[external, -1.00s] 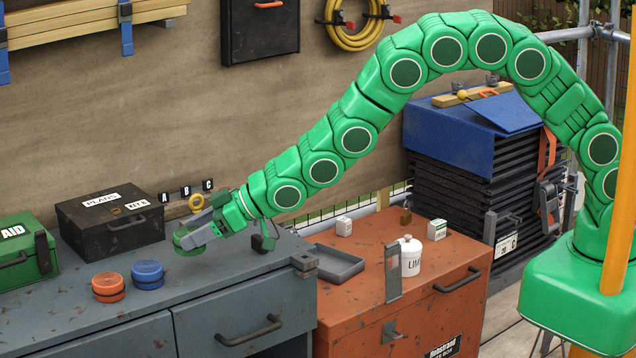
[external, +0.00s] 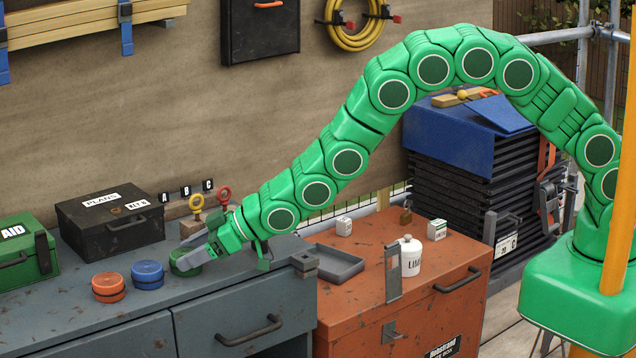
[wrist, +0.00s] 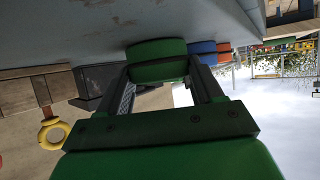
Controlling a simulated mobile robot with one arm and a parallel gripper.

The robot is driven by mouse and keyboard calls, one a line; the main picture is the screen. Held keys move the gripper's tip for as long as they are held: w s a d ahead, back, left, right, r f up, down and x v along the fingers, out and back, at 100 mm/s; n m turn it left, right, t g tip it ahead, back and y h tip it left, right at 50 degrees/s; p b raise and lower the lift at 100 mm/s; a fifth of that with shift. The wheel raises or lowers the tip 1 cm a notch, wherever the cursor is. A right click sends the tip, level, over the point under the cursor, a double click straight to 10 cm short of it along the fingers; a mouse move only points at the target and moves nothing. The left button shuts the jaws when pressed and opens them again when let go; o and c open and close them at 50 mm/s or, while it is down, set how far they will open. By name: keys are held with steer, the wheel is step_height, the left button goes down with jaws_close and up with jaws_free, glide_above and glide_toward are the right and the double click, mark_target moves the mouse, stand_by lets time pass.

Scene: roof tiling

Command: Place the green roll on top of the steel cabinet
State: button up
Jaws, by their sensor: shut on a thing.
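The green roll (external: 184,268) is held between the fingers of my gripper (external: 190,258), low at the top of the blue-grey steel cabinet (external: 85,333), just right of the blue roll. It looks level and at the surface; whether its full underside touches cannot be told. In the wrist view the green roll (wrist: 157,68) sits between both fingers, against the grey cabinet top (wrist: 95,28). My gripper is shut on it. Part of the roll is hidden by the fingers in the external view.
A blue roll (external: 148,274) and an orange roll (external: 108,287) stand in a row to the left. A black case (external: 110,220) and green first-aid box (external: 22,257) stand behind. Tags with yellow and red rings (external: 196,202) are behind my gripper. An orange cabinet (external: 350,310) adjoins at right.

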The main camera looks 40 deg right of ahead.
steer(key=o, duration=1.1)
steer(key=shift+r, duration=0.15)
steer(key=shift+v, duration=6)
